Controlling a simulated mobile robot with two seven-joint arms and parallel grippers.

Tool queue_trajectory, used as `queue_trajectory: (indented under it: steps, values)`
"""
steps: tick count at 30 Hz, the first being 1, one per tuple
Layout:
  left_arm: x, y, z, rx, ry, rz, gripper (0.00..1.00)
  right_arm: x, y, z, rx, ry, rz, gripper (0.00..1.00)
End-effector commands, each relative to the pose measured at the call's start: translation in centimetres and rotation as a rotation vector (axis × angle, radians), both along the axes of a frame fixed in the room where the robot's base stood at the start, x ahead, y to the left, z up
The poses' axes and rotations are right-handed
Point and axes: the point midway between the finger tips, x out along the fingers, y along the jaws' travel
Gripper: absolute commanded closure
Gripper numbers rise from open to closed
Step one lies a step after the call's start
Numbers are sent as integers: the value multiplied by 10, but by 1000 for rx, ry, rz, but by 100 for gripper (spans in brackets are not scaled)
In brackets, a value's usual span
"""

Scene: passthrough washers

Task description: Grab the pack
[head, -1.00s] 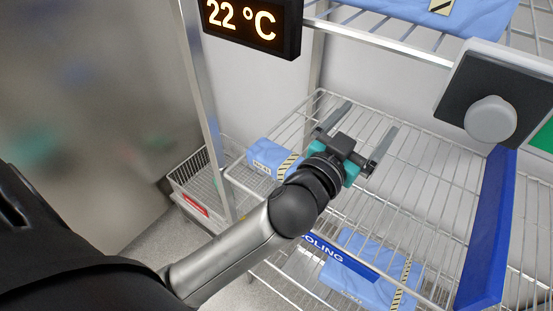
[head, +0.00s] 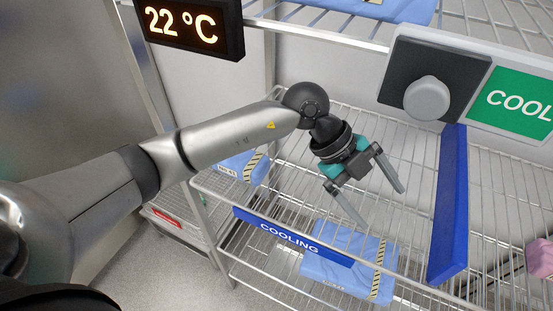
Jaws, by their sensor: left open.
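Several blue wrapped packs with striped tape are in the head view; I cannot tell which one the task means. One pack (head: 236,165) lies at the left end of the middle wire shelf, partly behind my left forearm. Another pack (head: 340,268) lies on the lower shelf behind the COOLING label. A third (head: 385,8) is on the upper shelf, cut off by the frame's top. My left gripper (head: 372,203) is open and empty above the middle shelf, right of the left-end pack, its fingers pointing down and right. My right gripper is not in view.
A blue upright bar (head: 449,205) stands right of the gripper, below a panel with a grey knob (head: 427,97). A temperature display (head: 190,24) hangs at upper left. A pink object (head: 540,258) is at the right edge. The middle shelf (head: 400,140) is bare around the gripper.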

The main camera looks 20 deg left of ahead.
Motion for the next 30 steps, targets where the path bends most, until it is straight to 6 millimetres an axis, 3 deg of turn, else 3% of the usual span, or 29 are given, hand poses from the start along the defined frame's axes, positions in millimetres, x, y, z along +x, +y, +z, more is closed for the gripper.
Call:
queue_trajectory:
  steps: [3,5,9,13,15,19,30]
  values:
    - [26,66,-22,330,24,102,0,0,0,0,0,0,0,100]
    - [38,103,-25,490,34,179,0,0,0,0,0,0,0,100]
    - [59,184,-14,810,50,390,0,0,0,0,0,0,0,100]
    - [67,235,5,1003,55,559,0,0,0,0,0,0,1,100]
    - [68,252,13,1066,57,619,0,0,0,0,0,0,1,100]
    - [68,265,15,1112,59,667,0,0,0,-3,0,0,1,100]
    - [68,286,-36,1114,63,666,0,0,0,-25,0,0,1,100]
